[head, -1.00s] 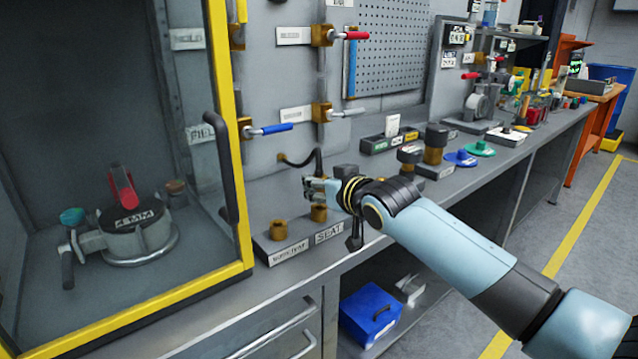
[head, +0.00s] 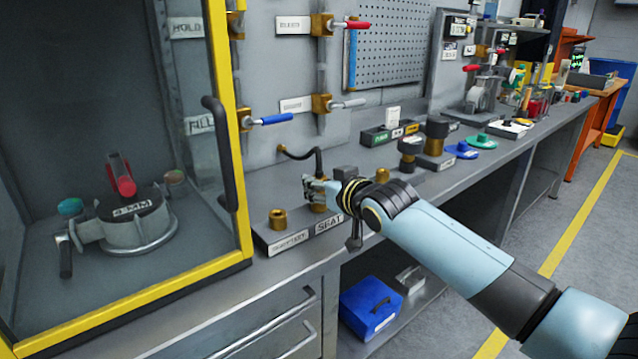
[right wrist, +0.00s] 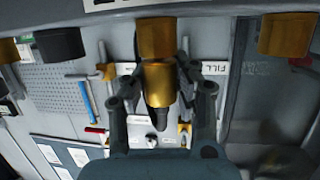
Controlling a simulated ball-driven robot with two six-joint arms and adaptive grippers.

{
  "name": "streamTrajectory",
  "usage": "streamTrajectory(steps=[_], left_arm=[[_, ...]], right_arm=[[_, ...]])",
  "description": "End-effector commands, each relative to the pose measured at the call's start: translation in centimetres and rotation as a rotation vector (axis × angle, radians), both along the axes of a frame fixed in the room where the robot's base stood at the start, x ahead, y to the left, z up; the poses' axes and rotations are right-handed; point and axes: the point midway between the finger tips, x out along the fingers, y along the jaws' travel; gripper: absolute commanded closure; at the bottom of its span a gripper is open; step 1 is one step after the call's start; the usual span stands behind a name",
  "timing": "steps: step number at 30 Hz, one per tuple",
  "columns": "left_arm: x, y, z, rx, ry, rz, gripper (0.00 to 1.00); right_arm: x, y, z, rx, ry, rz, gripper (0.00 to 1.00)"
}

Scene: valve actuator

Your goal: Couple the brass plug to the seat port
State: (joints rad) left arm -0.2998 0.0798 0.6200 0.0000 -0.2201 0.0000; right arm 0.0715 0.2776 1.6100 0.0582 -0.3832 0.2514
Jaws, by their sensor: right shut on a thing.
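The brass plug (right wrist: 158,86) is between the closed fingers of my right gripper (head: 318,191), lined up with the brass seat port (right wrist: 155,38) in the right wrist view. Their ends meet or nearly meet there; I cannot tell whether they touch. In the head view my fingers hide the plug and cover the top of the seat port (head: 319,208), which stands above the SEAT label (head: 329,225). A black hose (head: 318,158) runs from the back wall down behind my gripper. My left gripper is not in view.
A second brass port (head: 278,218) stands left of the seat port, also in the right wrist view (right wrist: 288,35). A yellow-framed cabinet (head: 240,200) with a dark handle stands at the left. Dark and brass fittings (head: 436,143) and small trays (head: 390,135) stand behind my arm.

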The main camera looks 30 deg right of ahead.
Motion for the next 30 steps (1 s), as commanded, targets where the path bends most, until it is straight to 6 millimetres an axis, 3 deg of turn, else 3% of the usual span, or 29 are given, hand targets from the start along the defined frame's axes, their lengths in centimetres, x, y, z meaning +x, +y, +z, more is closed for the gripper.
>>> streamTrajectory(steps=[15, 16, 21, 22, 30], left_arm=[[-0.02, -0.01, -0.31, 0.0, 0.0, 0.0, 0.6], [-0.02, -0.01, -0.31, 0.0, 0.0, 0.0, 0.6], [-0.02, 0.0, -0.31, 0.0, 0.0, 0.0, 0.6], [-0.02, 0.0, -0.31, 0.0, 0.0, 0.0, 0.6], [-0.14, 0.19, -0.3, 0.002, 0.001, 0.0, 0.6]], right_arm=[[-0.04, 0.0, -0.72, 0.0, 0.002, 0.0, 1.0], [-0.04, -0.01, -0.74, 0.0, 0.002, 0.0, 0.72], [-0.03, 0.0, -0.7, 0.0, 0.001, 0.0, 0.5], [-0.02, 0.0, -0.68, 0.0, 0.001, 0.0, 0.46], [-0.11, 0.0, -0.67, 0.0, 0.001, 0.0, 0.46]])
